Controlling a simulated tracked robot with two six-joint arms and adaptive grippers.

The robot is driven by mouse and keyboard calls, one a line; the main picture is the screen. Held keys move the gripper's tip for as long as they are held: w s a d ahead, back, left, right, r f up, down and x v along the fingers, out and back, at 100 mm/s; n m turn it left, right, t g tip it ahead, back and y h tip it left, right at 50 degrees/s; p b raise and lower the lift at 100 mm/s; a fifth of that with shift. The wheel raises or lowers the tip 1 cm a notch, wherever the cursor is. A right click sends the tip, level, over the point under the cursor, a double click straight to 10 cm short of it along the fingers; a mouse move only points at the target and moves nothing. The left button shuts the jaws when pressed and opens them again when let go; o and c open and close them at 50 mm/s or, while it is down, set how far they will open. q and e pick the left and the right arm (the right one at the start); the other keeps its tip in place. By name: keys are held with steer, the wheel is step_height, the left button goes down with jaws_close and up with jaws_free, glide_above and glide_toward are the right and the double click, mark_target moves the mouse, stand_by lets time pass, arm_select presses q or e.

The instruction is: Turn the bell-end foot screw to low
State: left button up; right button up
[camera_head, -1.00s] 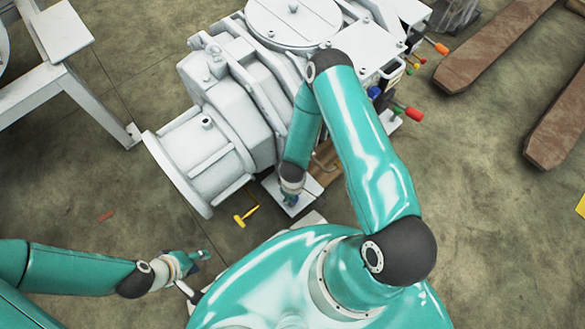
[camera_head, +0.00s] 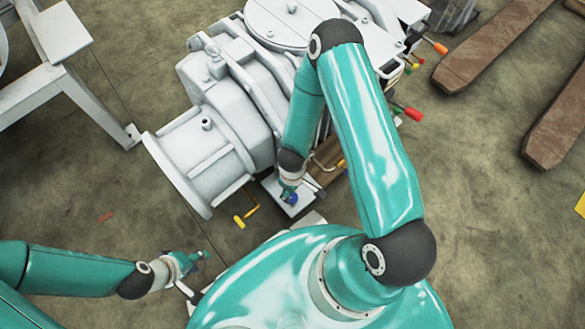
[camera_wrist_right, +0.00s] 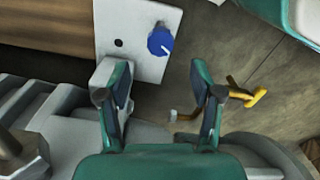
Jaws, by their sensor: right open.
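The foot screw is a blue knob (camera_wrist_right: 160,39) with a white pointer mark, standing on a white foot plate (camera_wrist_right: 146,67) that has a dark hole. The pointer mark faces the lower right in the right wrist view. In the head view the blue knob (camera_head: 291,199) shows beside the bell-shaped end of the grey pump (camera_head: 205,150). My right gripper (camera_wrist_right: 160,84) is open and empty; the knob lies beyond its fingertips, apart from them. My left gripper (camera_head: 197,264) is at the lower left, far from the knob; its jaw opening is unclear.
A yellow T-shaped handle (camera_head: 246,215) stands near the plate and shows in the right wrist view (camera_wrist_right: 246,94). A wooden beam (camera_wrist_right: 45,25) borders the plate. Brown forks (camera_head: 495,50) lie at the upper right.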

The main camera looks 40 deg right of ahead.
steer(key=shift+r, duration=2.4)
steer(key=shift+a, duration=0.1)
